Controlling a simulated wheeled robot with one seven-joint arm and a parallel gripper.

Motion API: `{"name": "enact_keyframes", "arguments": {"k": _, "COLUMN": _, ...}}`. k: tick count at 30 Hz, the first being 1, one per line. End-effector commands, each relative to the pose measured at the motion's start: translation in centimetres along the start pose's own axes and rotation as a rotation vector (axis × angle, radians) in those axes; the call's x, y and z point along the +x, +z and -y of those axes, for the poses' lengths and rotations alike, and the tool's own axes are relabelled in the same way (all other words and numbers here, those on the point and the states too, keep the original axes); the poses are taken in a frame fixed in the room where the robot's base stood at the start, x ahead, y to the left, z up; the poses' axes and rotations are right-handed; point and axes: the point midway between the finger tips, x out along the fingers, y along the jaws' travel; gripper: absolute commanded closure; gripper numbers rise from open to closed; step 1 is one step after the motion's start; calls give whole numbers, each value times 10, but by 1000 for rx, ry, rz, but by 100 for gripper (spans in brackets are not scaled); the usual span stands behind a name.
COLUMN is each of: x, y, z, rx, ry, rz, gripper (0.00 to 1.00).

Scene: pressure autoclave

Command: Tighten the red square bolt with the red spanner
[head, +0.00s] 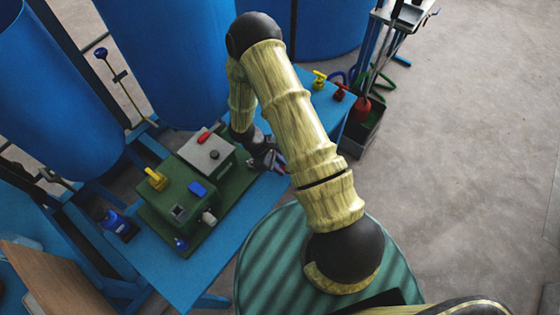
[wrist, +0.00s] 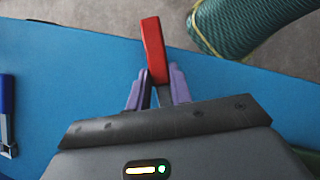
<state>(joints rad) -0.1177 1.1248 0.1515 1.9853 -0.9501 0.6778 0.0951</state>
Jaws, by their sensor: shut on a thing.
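My gripper (head: 276,160) is beside the right end of the green machine, over the blue table, partly hidden by my arm in the head view. In the wrist view its purple fingers (wrist: 157,90) are shut on a red bar, which I take to be the red spanner (wrist: 153,48). The spanner points away from the gripper, over the table's edge. Its jaw end cannot be made out. I cannot pick out the red square bolt for sure. A small red part (head: 203,137) sits on the machine's grey top.
The green machine (head: 170,208) stands on the blue table (head: 222,262), with yellow and blue parts on top. Yellow (head: 320,80) and red (head: 340,91) valve handles are at the table's far end. Large blue tanks (head: 165,60) stand behind.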

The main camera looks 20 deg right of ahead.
Motion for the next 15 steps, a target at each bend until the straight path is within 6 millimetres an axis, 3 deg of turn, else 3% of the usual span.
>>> {"name": "enact_keyframes", "arguments": {"k": 15, "x": -3, "y": -5, "z": 20, "rx": 194, "ry": -118, "rz": -9, "gripper": 100}}
